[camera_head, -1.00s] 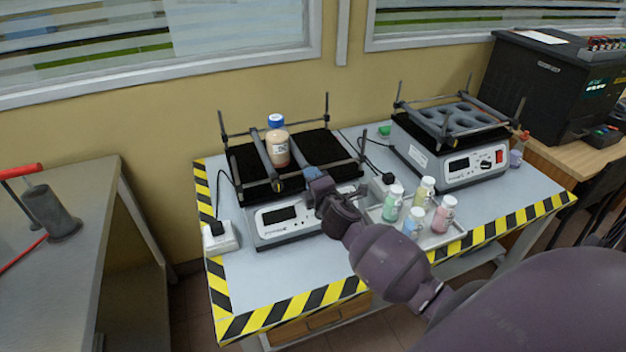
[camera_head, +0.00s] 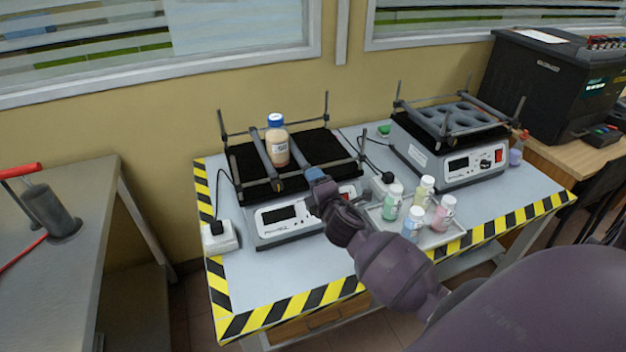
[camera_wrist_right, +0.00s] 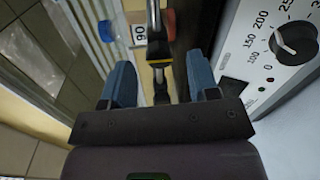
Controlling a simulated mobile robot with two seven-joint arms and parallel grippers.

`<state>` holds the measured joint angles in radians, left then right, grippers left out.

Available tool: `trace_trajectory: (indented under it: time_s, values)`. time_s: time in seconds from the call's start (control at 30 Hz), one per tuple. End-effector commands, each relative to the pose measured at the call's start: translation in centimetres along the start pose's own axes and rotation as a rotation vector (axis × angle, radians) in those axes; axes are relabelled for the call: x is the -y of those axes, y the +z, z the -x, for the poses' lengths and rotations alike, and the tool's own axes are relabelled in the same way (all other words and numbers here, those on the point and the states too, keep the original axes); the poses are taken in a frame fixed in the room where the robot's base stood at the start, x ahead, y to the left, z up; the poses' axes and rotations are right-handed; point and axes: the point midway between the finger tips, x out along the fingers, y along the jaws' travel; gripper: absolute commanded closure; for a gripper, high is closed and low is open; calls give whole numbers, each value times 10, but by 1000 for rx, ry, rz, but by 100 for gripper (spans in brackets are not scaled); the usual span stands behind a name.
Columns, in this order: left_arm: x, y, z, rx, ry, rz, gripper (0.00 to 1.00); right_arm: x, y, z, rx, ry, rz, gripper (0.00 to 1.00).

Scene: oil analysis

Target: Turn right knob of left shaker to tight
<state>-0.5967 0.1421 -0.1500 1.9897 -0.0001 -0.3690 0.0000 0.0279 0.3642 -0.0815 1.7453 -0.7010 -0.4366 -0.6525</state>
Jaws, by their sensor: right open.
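The left shaker (camera_head: 281,215) stands on the table, its black platform carrying two grey bars and a bottle of tan liquid with a blue cap (camera_head: 277,142). The left bar's front end with its knob (camera_head: 280,186) is in plain view. The right bar (camera_head: 298,150) runs forward to my right gripper (camera_head: 316,175), which hides its front end and knob in the head view. In the right wrist view my right gripper (camera_wrist_right: 160,82) is open, with a dark rod end with a gold ring (camera_wrist_right: 160,63) showing between the blue fingers; contact cannot be told. My left gripper is not in view.
A tray (camera_head: 440,237) with several capped bottles stands close beside my right forearm. The right shaker (camera_head: 470,170) is at the back right. A white socket box (camera_head: 220,238) sits at the left. The shaker's speed dial (camera_wrist_right: 295,42) is near the right finger.

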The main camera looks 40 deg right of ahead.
Motion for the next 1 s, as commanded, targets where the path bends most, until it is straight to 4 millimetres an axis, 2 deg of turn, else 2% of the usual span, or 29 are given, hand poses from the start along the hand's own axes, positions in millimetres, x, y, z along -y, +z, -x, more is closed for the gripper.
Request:
trace_trajectory:
  time_s: [0.2,0.43,0.63,1.0]
  values:
    - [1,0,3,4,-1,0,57,0,0,42,0,-1,0,45]
    - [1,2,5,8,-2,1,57,1,0,73,0,-1,0,45]
    - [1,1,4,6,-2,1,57,0,0,84,0,-1,0,45]
    - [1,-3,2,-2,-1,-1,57,0,0,85,0,0,0,45]
